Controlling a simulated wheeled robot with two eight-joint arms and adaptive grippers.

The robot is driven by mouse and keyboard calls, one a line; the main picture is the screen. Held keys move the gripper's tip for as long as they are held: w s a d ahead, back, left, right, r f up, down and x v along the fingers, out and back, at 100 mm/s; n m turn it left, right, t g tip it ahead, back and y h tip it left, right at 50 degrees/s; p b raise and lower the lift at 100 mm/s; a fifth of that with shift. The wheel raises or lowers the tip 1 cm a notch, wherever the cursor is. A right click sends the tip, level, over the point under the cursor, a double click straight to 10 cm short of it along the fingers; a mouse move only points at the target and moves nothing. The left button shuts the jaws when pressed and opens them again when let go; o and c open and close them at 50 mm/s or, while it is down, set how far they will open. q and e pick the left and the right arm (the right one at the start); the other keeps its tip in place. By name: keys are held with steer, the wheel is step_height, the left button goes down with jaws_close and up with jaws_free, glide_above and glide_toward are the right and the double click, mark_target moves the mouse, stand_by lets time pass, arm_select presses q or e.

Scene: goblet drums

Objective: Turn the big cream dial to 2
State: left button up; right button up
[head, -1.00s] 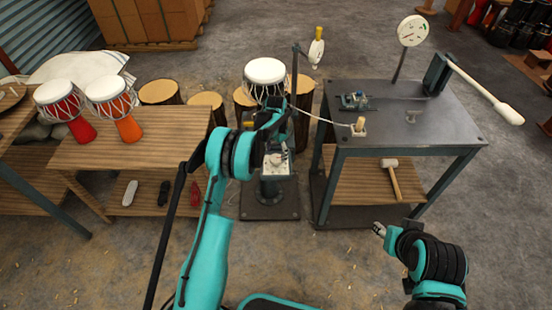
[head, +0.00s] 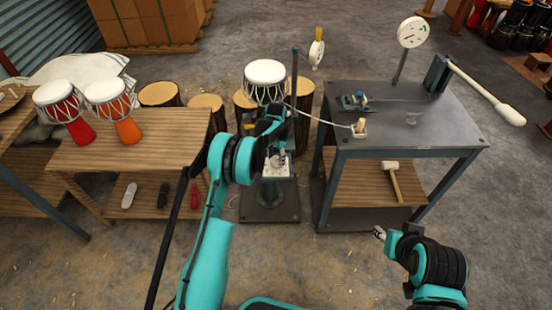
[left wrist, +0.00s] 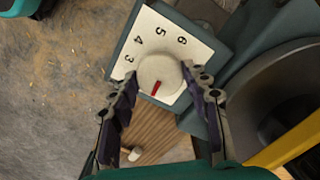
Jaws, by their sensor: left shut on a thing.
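The cream dial (left wrist: 158,74) is round with a red mark at its lower edge. It sits on a white plate (left wrist: 148,46) showing 3, 4, 5 and 6. The red mark points down and slightly left in the left wrist view, past the 3, at no number I can see; the plate's lower part is partly hidden. My left gripper (left wrist: 160,82) is shut on the dial, one finger on each side. In the head view the plate (head: 281,172) shows on the drum stand, partly behind my left gripper (head: 275,152). My right gripper (head: 380,233) is away from it, at lower right.
A white-topped drum (head: 265,82) is behind my left gripper, beside a dark post (head: 294,90). A steel table (head: 420,115) with a mallet (head: 393,178) on its lower shelf stands at right. A wooden bench (head: 150,145) with two drums stands at left.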

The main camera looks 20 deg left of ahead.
mark_target(276, 160)
arm_select(q)
steer(key=m, duration=0.4)
steer(key=shift+m, duration=1.6)
steer(key=o, duration=1.2)
steer(key=shift+c, duration=0.2)
step_height(276, 160, up, 12)
